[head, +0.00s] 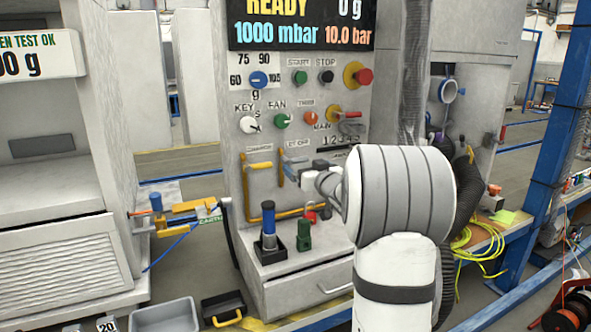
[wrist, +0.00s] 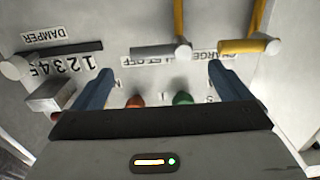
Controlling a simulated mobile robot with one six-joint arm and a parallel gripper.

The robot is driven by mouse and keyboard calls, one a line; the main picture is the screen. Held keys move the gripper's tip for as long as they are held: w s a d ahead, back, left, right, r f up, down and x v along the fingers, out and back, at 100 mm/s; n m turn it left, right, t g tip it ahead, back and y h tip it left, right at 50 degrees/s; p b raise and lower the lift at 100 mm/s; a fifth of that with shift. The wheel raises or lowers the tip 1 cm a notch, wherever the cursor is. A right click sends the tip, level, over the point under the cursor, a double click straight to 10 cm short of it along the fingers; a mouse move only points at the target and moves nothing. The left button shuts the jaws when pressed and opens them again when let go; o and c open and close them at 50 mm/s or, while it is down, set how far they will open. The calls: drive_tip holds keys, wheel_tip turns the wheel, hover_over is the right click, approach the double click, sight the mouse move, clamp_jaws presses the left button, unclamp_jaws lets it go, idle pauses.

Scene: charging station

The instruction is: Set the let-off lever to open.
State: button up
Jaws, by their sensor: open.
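The let-off lever (wrist: 160,50) is a grey bar lying sideways with a round end, beside its LET OFF label, which reads upside down in the wrist view. In the head view the lever (head: 293,158) shows on the cabinet front, right of the yellow charge lever (head: 259,165). The charge lever also lies sideways in the wrist view (wrist: 245,46). My gripper (wrist: 161,72) is open and empty, its two blue fingers spread on either side of the let-off lever's area. Contact cannot be told. In the head view my arm hides part of the gripper.
The damper slot (wrist: 70,49) with its grey knob (wrist: 15,67) is left of the let-off lever in the wrist view. Dials and buttons such as the fan knob (head: 281,121) sit above. A blue-handled tool (head: 268,222) and green object (head: 304,236) stand on the ledge below.

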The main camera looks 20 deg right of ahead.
sight(297, 160)
drive_tip(key=w, duration=0.7)
drive_tip(key=shift+w+a+b, duration=0.1)
drive_tip(key=shift+a+b, duration=0.1)
drive_tip(key=shift+b, duration=0.1)
